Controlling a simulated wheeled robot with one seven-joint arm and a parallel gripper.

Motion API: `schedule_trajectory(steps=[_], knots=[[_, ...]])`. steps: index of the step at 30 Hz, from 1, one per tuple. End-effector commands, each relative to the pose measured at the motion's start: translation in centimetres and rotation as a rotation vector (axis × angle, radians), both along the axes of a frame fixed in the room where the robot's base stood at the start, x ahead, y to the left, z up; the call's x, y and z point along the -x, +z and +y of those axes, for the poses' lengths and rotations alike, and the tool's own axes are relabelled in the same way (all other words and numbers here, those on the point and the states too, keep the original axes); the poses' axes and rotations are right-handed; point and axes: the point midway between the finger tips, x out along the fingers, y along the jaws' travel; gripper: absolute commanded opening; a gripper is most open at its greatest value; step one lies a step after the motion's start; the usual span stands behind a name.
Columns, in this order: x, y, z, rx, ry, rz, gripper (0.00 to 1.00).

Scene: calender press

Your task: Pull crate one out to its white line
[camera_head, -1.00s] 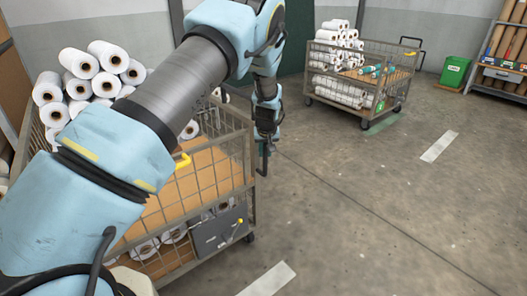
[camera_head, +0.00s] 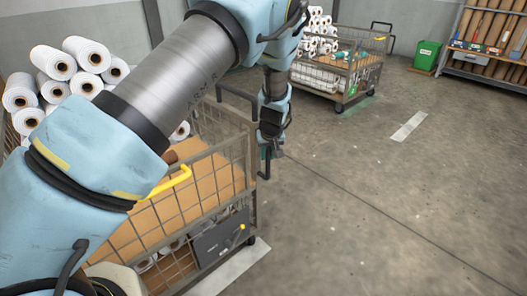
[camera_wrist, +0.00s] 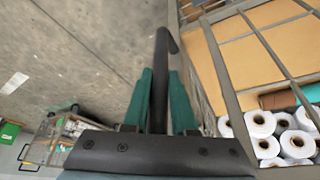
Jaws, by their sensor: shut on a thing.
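The near wire crate (camera_head: 253,190), which I take as crate one, stands on wheels at the left, holding white rolls (camera_head: 85,55) and a brown board. It also shows in the wrist view (camera_wrist: 222,80). My gripper (camera_head: 270,150) is at the crate's right end. In the wrist view its green fingers (camera_wrist: 162,100) are shut around the black handle (camera_wrist: 161,60). A white line (camera_head: 232,272) on the floor lies at the crate's near lower edge, partly hidden by it. Whether the edge sits exactly on the line I cannot tell.
A second wire crate (camera_head: 340,78) with rolls stands at the back, with another white line (camera_head: 409,126) on the floor to its right. A green bin (camera_head: 426,56) and a shelf rack (camera_head: 490,55) are at the back right. The floor at the right is clear.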

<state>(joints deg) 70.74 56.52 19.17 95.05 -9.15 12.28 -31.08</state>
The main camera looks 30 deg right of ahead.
Motion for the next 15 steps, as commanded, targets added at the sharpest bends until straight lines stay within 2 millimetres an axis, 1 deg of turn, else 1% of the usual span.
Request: schedule_trajectory(steps=[1,12,13,15], knots=[[0.18,-0.05,-0.25,0.004,-0.002,-0.001,0.00],[0.26,-0.03,-0.29,0.005,-0.004,-0.001,0.00],[0.26,-0.03,-0.29,0.005,-0.004,-0.001,0.28],[0.26,-0.03,-0.26,0.004,-0.003,-0.002,0.36]])
